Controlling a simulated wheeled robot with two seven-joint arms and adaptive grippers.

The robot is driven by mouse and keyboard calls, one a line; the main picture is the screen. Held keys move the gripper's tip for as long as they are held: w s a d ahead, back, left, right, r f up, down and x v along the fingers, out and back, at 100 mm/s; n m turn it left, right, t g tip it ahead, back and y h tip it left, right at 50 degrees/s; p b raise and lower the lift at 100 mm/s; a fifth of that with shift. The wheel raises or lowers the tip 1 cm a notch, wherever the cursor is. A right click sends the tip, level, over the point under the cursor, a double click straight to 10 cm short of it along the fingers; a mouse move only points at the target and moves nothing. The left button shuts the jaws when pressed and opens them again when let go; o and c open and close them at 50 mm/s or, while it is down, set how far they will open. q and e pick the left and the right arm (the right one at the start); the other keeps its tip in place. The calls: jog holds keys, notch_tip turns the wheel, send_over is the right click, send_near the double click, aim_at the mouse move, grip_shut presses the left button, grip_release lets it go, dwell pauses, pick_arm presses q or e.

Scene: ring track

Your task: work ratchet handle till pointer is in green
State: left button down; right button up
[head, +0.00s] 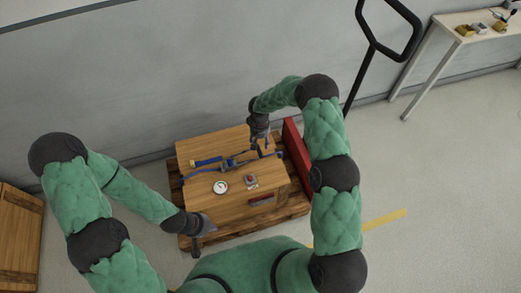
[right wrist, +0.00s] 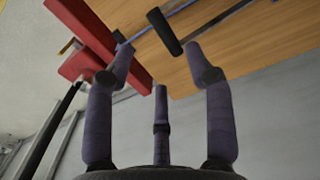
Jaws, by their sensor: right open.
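The blue ratchet (head: 232,162) lies across the top of a wooden crate (head: 224,208). In the right wrist view a black cylindrical grip (right wrist: 164,32), apparently the handle's end, shows between and beyond the spread fingertips. I cannot tell if they touch it. My right gripper (head: 262,143) is open at the ratchet's right end and also shows in the right wrist view (right wrist: 157,52). A round white gauge (head: 221,187) sits on the crate's top in front of the ratchet; its pointer and green zone are too small to read. My left gripper (head: 201,230) is by the crate's front left corner, fingers unclear.
A red-topped button box (head: 250,180) sits right of the gauge. A red panel (head: 297,150) stands along the crate's right side. The crate rests on a pallet (head: 291,208). A black upright handle (head: 362,75) and a table (head: 480,22) stand behind right; a wall is behind.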

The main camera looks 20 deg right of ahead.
aim_at(260, 151)
notch_tip(260, 151, down, 8)
jog(key=shift+r+b, duration=0.1)
jog(key=shift+b, duration=0.85)
grip_shut()
